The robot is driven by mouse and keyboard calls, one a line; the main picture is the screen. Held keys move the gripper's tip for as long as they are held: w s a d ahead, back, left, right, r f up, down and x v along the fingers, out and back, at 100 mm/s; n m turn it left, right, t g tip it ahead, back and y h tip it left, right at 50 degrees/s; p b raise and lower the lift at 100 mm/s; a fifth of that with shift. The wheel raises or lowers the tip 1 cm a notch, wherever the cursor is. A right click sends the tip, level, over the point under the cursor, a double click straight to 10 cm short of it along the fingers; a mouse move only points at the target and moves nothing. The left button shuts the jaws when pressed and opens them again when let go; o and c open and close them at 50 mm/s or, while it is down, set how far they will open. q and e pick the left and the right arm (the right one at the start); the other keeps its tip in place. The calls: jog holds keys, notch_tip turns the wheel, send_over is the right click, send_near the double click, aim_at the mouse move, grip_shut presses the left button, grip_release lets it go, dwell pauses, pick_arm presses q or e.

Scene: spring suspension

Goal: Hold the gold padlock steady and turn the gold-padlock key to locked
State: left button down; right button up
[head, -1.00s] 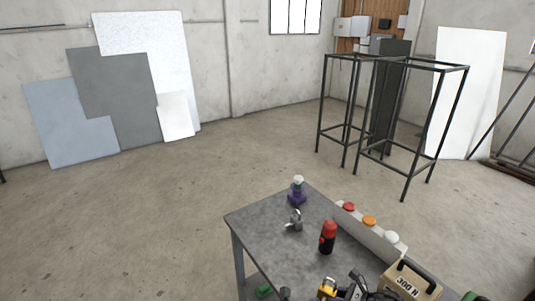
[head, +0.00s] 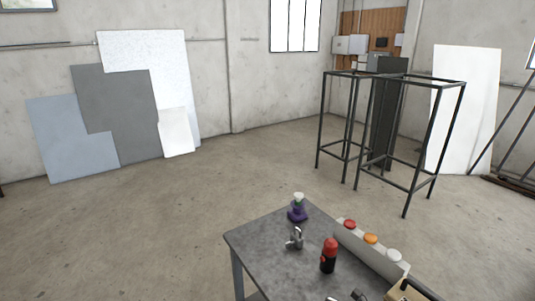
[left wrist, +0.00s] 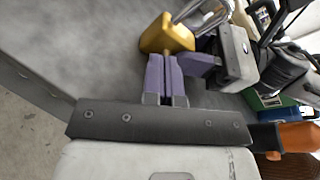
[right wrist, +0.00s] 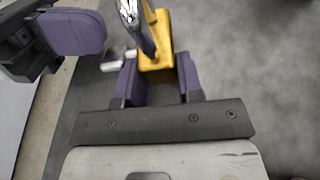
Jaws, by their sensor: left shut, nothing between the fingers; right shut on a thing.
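The gold padlock (left wrist: 167,36) shows in the left wrist view with its silver shackle pointing right. It also shows in the right wrist view (right wrist: 154,50), between the two purple fingers of my right gripper (right wrist: 157,68), which is shut on it. My left gripper (left wrist: 165,62) is shut and empty, its fingertips just at the padlock's body in the left wrist view. A purple finger of the left gripper is at the upper left of the right wrist view. The head view shows neither the gold padlock nor the fingertips clearly.
On the grey table (head: 265,240) stand a silver padlock (head: 295,241), a red-and-black bottle-like object (head: 329,256), a purple-based item (head: 298,210) and a panel (head: 362,250) with red, orange and white buttons. A beige case is at the bottom right. The table's left part is clear.

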pick_arm(q)
jog(key=shift+a, duration=0.15)
jog(key=shift+a+r, duration=0.2)
jog(key=v, duration=0.3)
jog(key=f+v, duration=0.1)
jog(key=v, duration=0.1)
jog(key=shift+s, duration=0.55)
jog(key=shift+w+d+r, duration=0.2)
jog(key=shift+w+d, duration=0.4)
jog(key=shift+d, duration=0.3)
jog(key=shift+w+d+r, duration=0.2)
jog(key=shift+w+d, duration=0.4)
jog(key=shift+d, duration=0.3)
jog(key=shift+w+d+r, duration=0.2)
jog(key=shift+w+d, duration=0.35)
jog(key=shift+d, duration=0.4)
